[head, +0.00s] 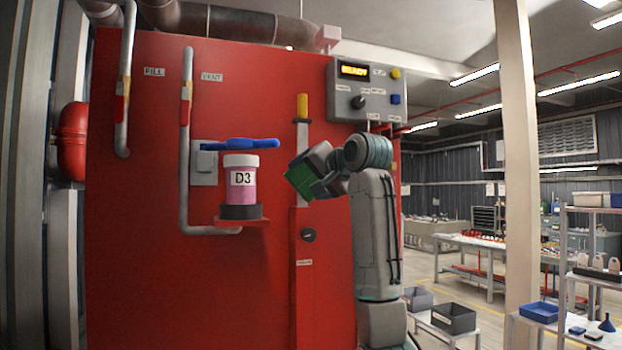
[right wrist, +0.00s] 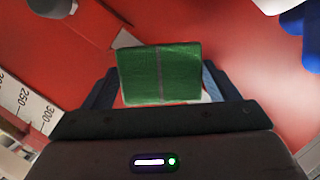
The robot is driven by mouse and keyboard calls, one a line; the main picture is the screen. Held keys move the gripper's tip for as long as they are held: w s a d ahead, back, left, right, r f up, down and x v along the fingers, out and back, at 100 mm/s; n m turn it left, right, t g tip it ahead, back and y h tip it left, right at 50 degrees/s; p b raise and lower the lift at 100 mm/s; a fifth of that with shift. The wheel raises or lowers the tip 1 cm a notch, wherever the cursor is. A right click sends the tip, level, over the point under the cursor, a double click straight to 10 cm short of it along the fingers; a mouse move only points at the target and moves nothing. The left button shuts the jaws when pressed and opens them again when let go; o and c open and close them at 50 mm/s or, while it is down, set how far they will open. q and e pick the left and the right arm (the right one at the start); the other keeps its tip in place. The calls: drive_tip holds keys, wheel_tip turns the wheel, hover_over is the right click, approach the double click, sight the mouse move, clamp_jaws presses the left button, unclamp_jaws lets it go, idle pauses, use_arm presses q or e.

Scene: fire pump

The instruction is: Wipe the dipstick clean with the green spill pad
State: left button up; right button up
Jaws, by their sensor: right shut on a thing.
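The green spill pad (head: 299,181) is held in my right gripper (head: 318,172), in front of the red cabinet. In the right wrist view the pad (right wrist: 160,72) spans between the two fingers as a flat green block with a grey line down its middle. The dipstick appears to be the upright pale strip with a yellow handle (head: 302,107) on the cabinet face, just above the pad. Its lower part runs down behind the pad and gripper; I cannot tell whether they touch. My left gripper is not in view.
A pink jar marked D3 (head: 242,187) stands on a small red shelf left of the pad, below a blue lever (head: 240,144). A black knob (head: 308,235) is below the gripper. A white scale (right wrist: 32,108) shows at the wrist view's left. A control box (head: 367,92) is above right.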

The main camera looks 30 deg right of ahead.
sight(301, 151)
drive_tip(key=shift+w+d, duration=0.1)
drive_tip(key=shift+w, duration=0.25)
idle(0.4)
drive_tip(key=shift+r, duration=0.1)
drive_tip(key=shift+r+p, duration=3.15)
drive_tip(key=shift+r, duration=0.6)
drive_tip(key=shift+f, duration=0.1)
drive_tip(key=shift+s+b, duration=0.35)
drive_tip(key=shift+b, duration=0.15)
drive_tip(key=shift+s+a, duration=0.2)
drive_tip(key=shift+s, duration=0.2)
